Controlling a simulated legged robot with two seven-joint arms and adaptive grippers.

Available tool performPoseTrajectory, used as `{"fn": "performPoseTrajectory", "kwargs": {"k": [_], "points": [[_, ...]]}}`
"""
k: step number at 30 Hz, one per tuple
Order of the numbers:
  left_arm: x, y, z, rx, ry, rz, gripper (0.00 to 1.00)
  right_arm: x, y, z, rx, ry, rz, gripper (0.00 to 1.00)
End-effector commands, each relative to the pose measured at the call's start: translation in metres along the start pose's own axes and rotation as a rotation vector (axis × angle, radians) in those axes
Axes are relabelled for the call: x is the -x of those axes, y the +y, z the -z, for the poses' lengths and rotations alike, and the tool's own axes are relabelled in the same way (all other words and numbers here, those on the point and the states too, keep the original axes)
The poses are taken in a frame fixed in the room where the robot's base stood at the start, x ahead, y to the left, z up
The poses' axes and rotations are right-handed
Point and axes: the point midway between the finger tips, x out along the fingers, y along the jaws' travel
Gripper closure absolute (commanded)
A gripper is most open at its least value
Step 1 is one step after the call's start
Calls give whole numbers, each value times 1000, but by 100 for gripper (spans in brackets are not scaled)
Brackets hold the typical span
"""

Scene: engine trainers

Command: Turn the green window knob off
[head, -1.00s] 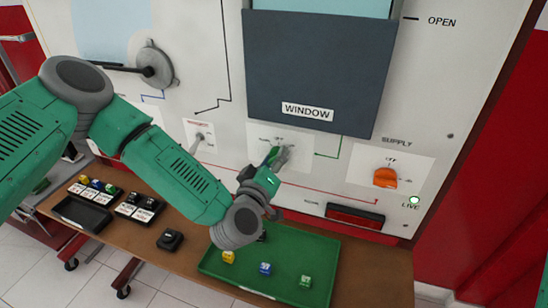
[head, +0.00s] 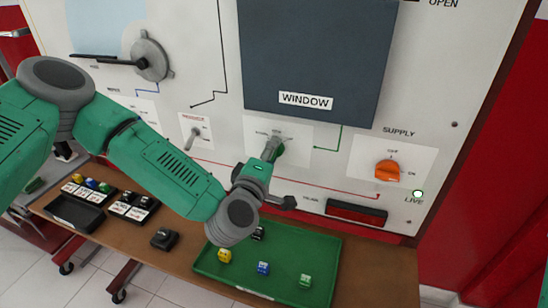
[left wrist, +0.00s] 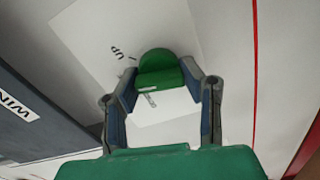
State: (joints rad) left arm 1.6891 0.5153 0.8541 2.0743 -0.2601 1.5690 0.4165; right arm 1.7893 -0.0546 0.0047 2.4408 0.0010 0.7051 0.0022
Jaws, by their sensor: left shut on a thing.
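The green window knob (head: 280,151) sits on a white label plate below the dark window panel (head: 318,55). In the left wrist view the green knob (left wrist: 158,66) has a round base and a raised grip. My left gripper (head: 272,148) is at the knob, partly hiding it and its plate's lettering. In the left wrist view the fingers of my left gripper (left wrist: 165,85) close on the two sides of the raised grip. The word "UP" shows beside the knob. My right gripper is not in view.
An orange supply knob (head: 388,170) is to the right, above a lit "LIVE" lamp (head: 417,194). A green tray (head: 318,250) with small coloured blocks lies on the bench below. A grey lever (head: 193,138) and a round handle (head: 150,58) are to the left.

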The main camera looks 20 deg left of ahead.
Motion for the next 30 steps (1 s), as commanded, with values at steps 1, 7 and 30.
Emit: {"fn": "performPoseTrajectory", "kwargs": {"k": [1, 7, 30], "points": [[0, -5, 2, 29, 7, 6, 94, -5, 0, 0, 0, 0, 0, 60], [0, -6, 3, 133, 9, 6, 94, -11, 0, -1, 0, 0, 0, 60], [0, -7, 5, 204, 10, 11, 42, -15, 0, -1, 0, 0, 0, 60]]}}
